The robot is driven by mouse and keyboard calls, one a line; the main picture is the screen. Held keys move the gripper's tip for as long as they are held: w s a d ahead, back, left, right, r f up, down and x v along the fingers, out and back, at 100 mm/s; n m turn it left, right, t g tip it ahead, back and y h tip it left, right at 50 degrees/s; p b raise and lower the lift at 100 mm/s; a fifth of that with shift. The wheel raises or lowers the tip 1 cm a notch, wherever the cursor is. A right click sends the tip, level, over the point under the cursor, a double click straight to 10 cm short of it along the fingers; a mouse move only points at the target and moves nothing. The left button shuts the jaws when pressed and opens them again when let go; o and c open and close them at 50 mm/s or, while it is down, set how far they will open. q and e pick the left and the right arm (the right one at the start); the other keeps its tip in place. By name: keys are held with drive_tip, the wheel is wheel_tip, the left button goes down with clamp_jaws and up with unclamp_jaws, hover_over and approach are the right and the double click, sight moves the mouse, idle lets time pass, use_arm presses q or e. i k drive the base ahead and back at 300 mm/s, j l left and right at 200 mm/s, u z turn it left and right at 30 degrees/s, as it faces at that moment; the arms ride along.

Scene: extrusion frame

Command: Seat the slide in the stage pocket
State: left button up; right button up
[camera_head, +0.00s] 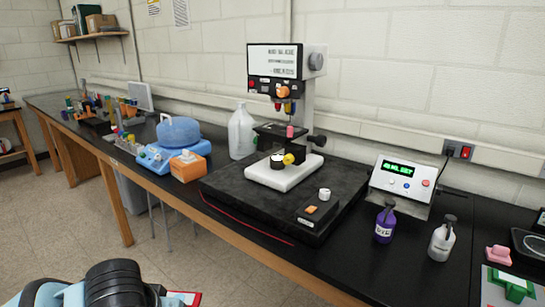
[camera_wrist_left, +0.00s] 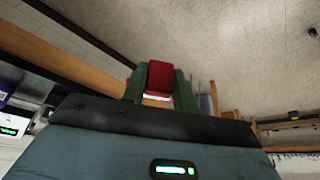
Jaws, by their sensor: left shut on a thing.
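My left gripper (camera_wrist_left: 158,92) is shut on a red piece with a white edge, the slide (camera_wrist_left: 160,78), held between two green fingers in the left wrist view. In the head view my left arm comes in at the bottom left, and a red and white edge of the slide (camera_head: 190,296) shows just past the wrist. It is in the air, well apart from the instrument. The dark stage (camera_head: 270,130) is on the white-based instrument (camera_head: 286,176) in the middle of the bench; its pocket is too small to make out. My right gripper is not in view.
The instrument stands on a black slab (camera_head: 235,190) with a small control box (camera_head: 318,212). A display unit (camera_head: 402,178), a purple bottle (camera_head: 385,223) and a white bottle (camera_head: 442,240) stand to the right. A blue device (camera_head: 160,157) and orange box (camera_head: 188,167) are left.

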sight(275, 132)
drive_tip(key=i+j+z, duration=0.4)
drive_tip(key=j, duration=0.2)
drive_tip(key=i+j+z, duration=0.2)
drive_tip(key=j, duration=0.15)
drive_tip(key=j+z, duration=0.2)
drive_tip(key=i+j+z, duration=0.2)
drive_tip(key=j, duration=0.3)
drive_tip(key=k, duration=0.1)
